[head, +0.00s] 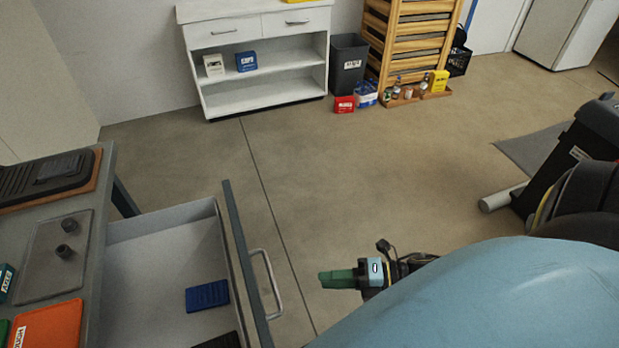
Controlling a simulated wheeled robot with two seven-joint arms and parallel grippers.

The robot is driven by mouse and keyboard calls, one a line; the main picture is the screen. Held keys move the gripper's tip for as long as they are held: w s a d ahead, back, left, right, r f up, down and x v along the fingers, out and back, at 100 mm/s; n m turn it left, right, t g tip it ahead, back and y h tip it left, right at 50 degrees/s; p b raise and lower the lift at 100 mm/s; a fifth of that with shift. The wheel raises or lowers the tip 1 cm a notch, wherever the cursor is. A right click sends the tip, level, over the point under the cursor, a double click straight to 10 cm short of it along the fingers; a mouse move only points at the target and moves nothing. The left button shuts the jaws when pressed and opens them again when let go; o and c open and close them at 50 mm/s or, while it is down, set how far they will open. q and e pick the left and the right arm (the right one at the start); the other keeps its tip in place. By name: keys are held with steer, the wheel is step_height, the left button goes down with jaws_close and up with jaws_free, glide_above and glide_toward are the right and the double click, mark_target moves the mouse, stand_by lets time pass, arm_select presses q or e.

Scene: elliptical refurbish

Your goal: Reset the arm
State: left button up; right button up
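My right gripper (340,279) shows at the lower middle, pointing left, just right of the open drawer's handle in the picture. A green part sticks out at its tip, in front of a dark body with a pale label. I cannot tell whether the green part is its fingers or a held thing, or whether the gripper is open or shut. A large light blue rounded shape (500,300) fills the lower right and hides part of the floor. My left gripper is not in view.
An open grey drawer (165,262) holding a blue item (207,295) juts from the workbench (85,255) at left. A white shelf unit (262,85), dark bin (347,70) and wooden rack (410,40) stand behind. Dark equipment (580,165) stands right. The middle floor is clear.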

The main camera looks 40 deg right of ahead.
steer(key=shift+s+d+r, duration=0.15)
steer(key=shift+s+d, duration=0.3)
steer(key=shift+d, duration=0.1)
steer(key=s+d+f+m+g+h, duration=0.1)
steer(key=s+d+f+m+h, duration=0.1)
steer(key=f+m+h, duration=0.35)
steer(key=s+d+f+m+h, duration=0.2)
steer(key=f+m, duration=0.4)
steer(key=f, duration=0.4)
steer(key=s+d+f+m+g+h, duration=0.1)
steer(key=s+d+f+m+h, duration=0.15)
steer(key=f+m, duration=0.45)
steer(key=s+a+f+m+g+h, duration=0.1)
steer(key=s+a+f+m+g, duration=0.2)
steer(key=s, duration=0.5)
steer(key=s+a+f+m+g+h, duration=0.1)
steer(key=s+a+f+m+g, duration=0.3)
steer(key=s+f, duration=0.3)
steer(key=shift+s+a+f+m, duration=0.2)
steer(key=shift+s+a+m, duration=0.25)
steer(key=shift+a, duration=0.3)
steer(key=shift+w, duration=0.1)
